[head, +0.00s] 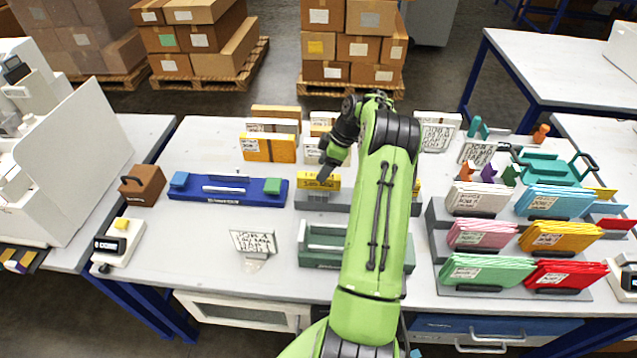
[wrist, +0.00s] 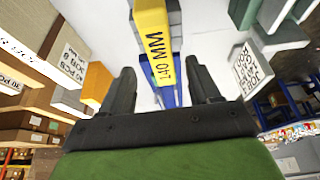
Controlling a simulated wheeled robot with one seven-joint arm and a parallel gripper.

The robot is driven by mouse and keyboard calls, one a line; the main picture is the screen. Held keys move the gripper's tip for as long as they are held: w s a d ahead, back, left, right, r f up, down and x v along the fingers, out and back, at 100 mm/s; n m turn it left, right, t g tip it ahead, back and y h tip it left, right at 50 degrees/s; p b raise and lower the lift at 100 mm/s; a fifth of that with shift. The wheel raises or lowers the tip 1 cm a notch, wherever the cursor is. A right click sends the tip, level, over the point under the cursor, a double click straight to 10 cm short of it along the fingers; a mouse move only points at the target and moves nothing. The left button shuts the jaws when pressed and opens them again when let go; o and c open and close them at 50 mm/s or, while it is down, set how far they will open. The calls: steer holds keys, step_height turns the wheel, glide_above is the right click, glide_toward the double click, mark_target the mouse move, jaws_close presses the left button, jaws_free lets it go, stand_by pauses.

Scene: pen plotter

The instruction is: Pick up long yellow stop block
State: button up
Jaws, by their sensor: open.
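A yellow block marked "140 MM" (wrist: 155,42) shows in the wrist view, just beyond my gripper (wrist: 162,85) and lined up between its fingers. My gripper is open, with nothing between the fingertips. In the head view, a yellow block (head: 312,183) with dark lettering sits on a grey holder (head: 313,200) at the middle of the table. My gripper (head: 325,173) is angled down close over that block; whether it touches cannot be told. Another bit of yellow (head: 417,187) shows to the right, mostly hidden by my arm.
A blue tray (head: 228,198) lies left of the holder, and a green tray (head: 320,261) stands in front. Yellow-orange boxes (head: 268,148) and white sign cards stand behind. Colored folders in racks (head: 562,237) fill the right side. The table's front left is fairly clear around a sign (head: 254,242).

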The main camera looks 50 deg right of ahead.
mark_target(319, 184)
steer(key=x, duration=0.4)
steer(key=shift+f, duration=0.4)
steer(key=shift+s+r, duration=0.1)
steer(key=shift+f+b, duration=0.3)
steer(key=shift+b, duration=0.15)
steer(key=shift+c, duration=0.2)
